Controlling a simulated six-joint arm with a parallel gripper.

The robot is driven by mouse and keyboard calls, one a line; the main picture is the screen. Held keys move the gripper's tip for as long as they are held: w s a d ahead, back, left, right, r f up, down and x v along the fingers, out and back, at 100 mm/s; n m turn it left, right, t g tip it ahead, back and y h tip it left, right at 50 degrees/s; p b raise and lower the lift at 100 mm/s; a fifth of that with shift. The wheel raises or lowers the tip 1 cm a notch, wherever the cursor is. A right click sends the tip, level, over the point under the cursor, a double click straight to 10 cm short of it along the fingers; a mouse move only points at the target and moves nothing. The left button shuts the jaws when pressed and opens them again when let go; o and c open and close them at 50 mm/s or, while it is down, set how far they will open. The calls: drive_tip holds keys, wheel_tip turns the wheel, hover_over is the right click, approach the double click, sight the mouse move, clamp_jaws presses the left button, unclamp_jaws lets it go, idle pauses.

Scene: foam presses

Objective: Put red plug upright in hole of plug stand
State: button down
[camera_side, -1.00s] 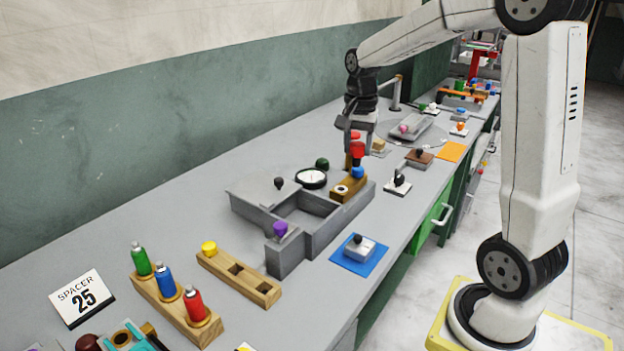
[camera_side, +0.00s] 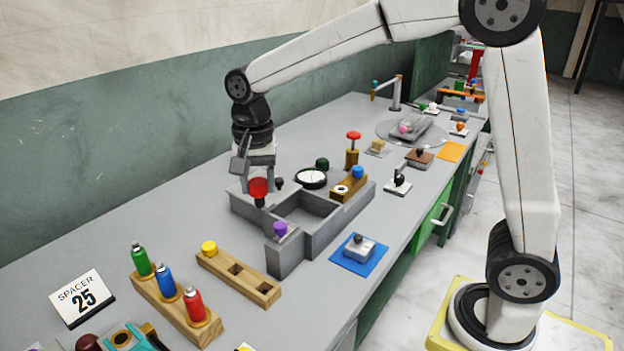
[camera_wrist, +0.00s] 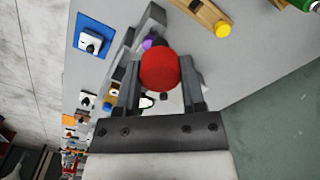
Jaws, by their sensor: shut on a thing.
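My gripper (camera_side: 257,183) is shut on the red plug (camera_side: 258,189) and holds it by its round red head. A short dark shank points down below the head in the side view. A long wooden block with square holes (camera_side: 268,293), probably the plug stand, lies to the lower left. It also shows at the top of the wrist view (camera_wrist: 204,12). A yellow plug (camera_side: 209,248) stands at its left end; two dark holes look empty.
A grey walled tray (camera_side: 290,258) with a purple knob (camera_side: 280,229) is below and right of my gripper. A wooden rack with green, blue and red bottles (camera_side: 193,303) stands left of the block. A red-capped post (camera_side: 353,136) stands farther back. Bare bench lies left of the tray.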

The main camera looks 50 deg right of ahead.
drive_tip(key=shift+a, duration=0.9)
hover_over(263, 280)
drive_tip(key=s+a, duration=0.2)
wheel_tip(263, 280, down, 14)
drive_tip(key=shift+w+d, duration=0.2)
drive_tip(key=shift+d, duration=0.05)
drive_tip(key=shift+f, duration=0.1)
drive_tip(key=shift+f, duration=0.15)
drive_tip(key=shift+f, duration=2.75)
drive_tip(key=shift+f, duration=1.95)
drive_tip(key=shift+c, duration=0.5)
unclamp_jaws()
drive_tip(key=shift+r, duration=0.15)
